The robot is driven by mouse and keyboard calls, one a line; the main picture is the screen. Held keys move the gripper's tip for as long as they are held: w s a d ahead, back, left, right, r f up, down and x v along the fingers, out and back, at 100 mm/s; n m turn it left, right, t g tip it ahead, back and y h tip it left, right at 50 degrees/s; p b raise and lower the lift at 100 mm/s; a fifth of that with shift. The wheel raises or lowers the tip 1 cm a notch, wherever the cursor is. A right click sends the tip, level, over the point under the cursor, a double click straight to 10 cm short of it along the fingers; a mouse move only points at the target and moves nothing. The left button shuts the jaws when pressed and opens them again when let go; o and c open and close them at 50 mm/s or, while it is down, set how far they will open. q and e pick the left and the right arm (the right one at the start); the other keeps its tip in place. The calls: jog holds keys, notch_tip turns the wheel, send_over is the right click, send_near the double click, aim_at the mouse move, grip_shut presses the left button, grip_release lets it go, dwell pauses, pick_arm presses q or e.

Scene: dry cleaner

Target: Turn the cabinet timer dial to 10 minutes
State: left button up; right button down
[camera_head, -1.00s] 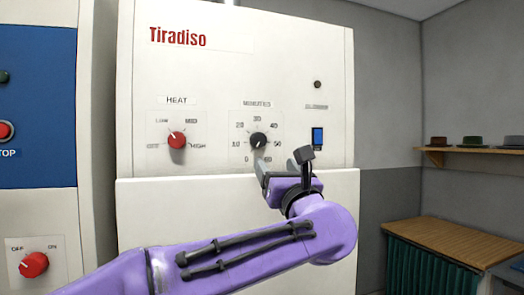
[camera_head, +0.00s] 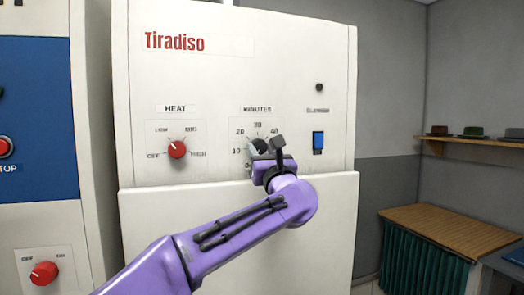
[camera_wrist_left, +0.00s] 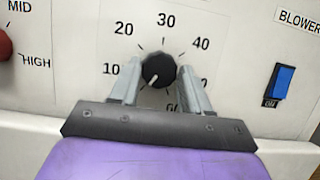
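The timer dial is a black round knob (camera_head: 257,147) under the MINUTES label on the white cabinet. My gripper partly hides it in the head view. In the left wrist view the dial (camera_wrist_left: 158,69) shows whole, with its white mark pointing down and left, below the 10. The 10, 20, 30 and 40 marks are readable; the lower marks are partly hidden by my fingers. My left gripper (camera_head: 267,150) is in front of the dial. In the left wrist view its two fingers (camera_wrist_left: 160,66) are open, one on each side of the dial, with small gaps visible. My right gripper is not in view.
A red HEAT dial (camera_head: 177,149) is left of the timer dial. A blue BLOWER switch (camera_head: 318,141) is to its right. The lower white panel (camera_head: 150,215) juts out slightly under the dials. A wooden-topped counter (camera_head: 450,228) stands at the right.

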pick_arm(q)
jog(key=c, duration=0.5)
jog(key=shift+m, duration=0.3)
jog(key=shift+a+m+h+b, duration=0.15)
jog(key=shift+m+h+b, duration=0.3)
jog(key=shift+m+h, duration=0.55)
jog(key=m, duration=0.2)
jog(key=m+h, duration=0.1)
jog(key=m, duration=0.1)
jog(key=shift+s+a+r+t+h, duration=0.1)
jog(key=shift+t+h, duration=0.2)
jog(key=m+h+p, duration=0.1)
jog(key=m, duration=0.2)
jog(key=shift+r+h, duration=0.15)
jog(key=shift+h, duration=0.15)
jog(key=shift+a+m+g+h+p, duration=0.1)
jog(key=shift+m+g+h+p, duration=0.25)
jog(key=shift+m, duration=0.65)
jog(key=shift+a+m+g+h+p, duration=0.15)
jog(key=shift+m+h+p, duration=0.25)
jog(key=shift+m, duration=0.6)
jog(key=shift+d, duration=0.1)
